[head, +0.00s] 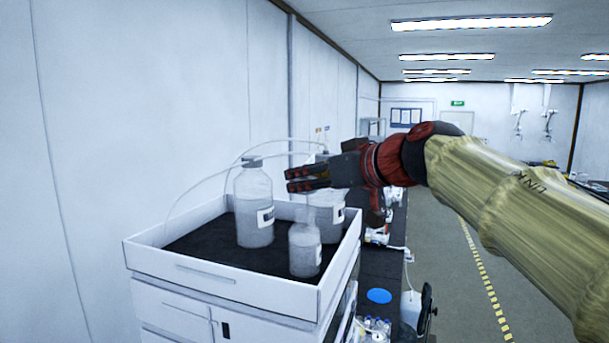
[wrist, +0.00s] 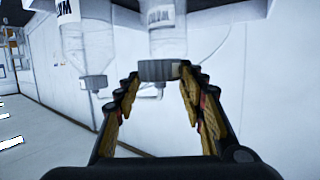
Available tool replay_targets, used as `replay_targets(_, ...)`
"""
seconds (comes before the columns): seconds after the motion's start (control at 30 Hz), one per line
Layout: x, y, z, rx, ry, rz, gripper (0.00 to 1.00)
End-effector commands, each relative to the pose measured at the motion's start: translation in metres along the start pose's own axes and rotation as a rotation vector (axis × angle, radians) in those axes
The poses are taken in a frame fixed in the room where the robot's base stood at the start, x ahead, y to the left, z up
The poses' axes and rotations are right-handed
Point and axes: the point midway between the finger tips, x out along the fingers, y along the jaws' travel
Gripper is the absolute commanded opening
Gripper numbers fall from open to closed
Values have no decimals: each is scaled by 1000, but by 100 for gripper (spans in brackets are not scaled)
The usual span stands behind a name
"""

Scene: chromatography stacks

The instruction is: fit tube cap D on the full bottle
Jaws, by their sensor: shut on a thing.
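My gripper (head: 289,180) points left above the white tray, in front of the back right bottle's upper part. In the wrist view, which is upside down, its fingers (wrist: 159,74) stand apart with a dark grey ribbed cap (wrist: 157,71) between the tips. I cannot read a letter on it, and the head view does not show it clearly. A large labelled bottle (head: 254,212) with a dark top stands at the tray's left. Another large bottle (head: 327,212) stands behind the gripper, its top partly hidden. A smaller bottle (head: 305,250) stands in front. I cannot tell which is full.
The white tray (head: 222,284) has raised walls and a dark floor, on a white unit against the left wall. Thin pale tubes (head: 196,185) arch over the bottles. A dark bench (head: 380,275) with small equipment and a blue disc (head: 379,296) lies right of the tray.

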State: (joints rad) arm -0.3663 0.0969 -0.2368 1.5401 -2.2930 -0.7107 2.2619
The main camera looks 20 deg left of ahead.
Motion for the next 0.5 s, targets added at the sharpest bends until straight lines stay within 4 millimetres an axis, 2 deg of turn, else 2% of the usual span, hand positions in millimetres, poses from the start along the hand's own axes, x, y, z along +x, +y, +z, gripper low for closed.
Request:
replay_targets(0.3,7,0,24,-1,1,0,14)
replay_targets(0.5,9,0,30,-1,2,0,14)
